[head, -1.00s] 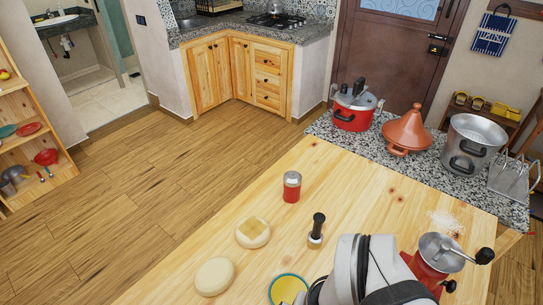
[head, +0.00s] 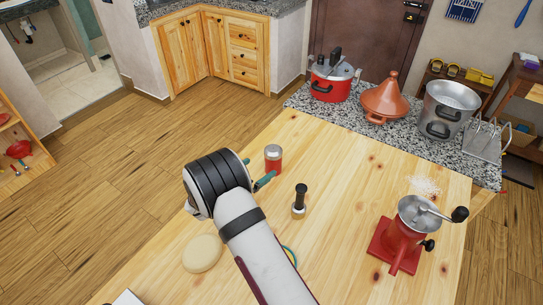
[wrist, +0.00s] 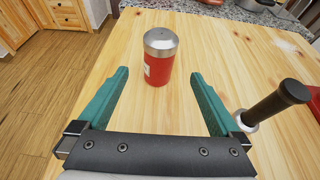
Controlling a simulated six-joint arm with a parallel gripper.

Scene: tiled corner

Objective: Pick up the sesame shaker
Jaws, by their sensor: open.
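The sesame shaker, a red cylinder with a silver metal cap, stands upright on the wooden table in the head view (head: 273,160). In the wrist view the shaker (wrist: 159,62) is at the top centre, with a pale label partly showing on its left side. My gripper (head: 260,168) is just in front of it, with green fingers spread. In the wrist view my gripper (wrist: 160,75) is open and empty, one finger on each side of the shaker's line. Clear gaps show between both fingers and the shaker. Whether the tips reach beside it is hard to tell.
A black-handled stamp-like tool (head: 299,203) stands right of the shaker and close to the right finger in the wrist view (wrist: 274,101). A red grinder (head: 404,235) stands further right. A pale round loaf (head: 202,253) lies left of my arm. Pots stand on the granite counter behind.

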